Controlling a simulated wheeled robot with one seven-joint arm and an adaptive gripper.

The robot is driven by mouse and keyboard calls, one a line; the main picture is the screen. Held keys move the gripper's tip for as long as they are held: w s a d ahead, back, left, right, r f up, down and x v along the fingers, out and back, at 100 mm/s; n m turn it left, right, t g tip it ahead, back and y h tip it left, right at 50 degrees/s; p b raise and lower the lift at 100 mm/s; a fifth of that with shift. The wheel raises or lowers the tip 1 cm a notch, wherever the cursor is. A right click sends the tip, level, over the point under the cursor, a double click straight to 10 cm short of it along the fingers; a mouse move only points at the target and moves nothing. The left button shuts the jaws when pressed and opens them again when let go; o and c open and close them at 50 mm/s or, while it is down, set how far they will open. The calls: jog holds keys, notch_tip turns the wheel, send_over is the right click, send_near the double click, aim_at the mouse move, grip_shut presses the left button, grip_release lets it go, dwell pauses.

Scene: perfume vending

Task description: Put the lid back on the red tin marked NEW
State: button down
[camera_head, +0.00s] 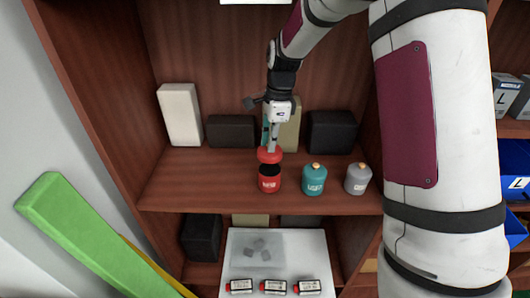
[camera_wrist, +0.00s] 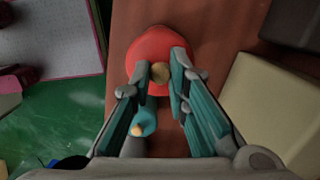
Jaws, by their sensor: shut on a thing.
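The red tin (camera_head: 269,184) stands upright and open on the shelf, its dark mouth showing; its white label is too small to read surely. My gripper (camera_head: 272,148) is shut on the knob of the red lid (camera_head: 268,156). The lid is apart from the tin, just above and slightly behind its mouth in the head view. In the wrist view the red lid (camera_wrist: 152,45) lies beyond my gripper (camera_wrist: 162,76), its golden knob (camera_wrist: 161,71) between the fingertips. The lid hides the red tin there.
A teal tin (camera_head: 313,180) and a grey tin (camera_head: 357,180), both lidded, stand to the right. Several boxes, including a white one (camera_head: 180,115) and a dark one (camera_head: 332,132), line the back. The shelf left of the red tin is clear. A white tray (camera_head: 312,250) sits below.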

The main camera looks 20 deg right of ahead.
aim_at(270, 157)
jog(key=shift+f+b, duration=1)
jog(key=shift+f, duration=2.1)
jog(key=shift+f, duration=0.2)
jog(key=c, duration=1)
grip_release()
jog(key=shift+r+p, duration=1.25)
jog(key=shift+r, duration=2.3)
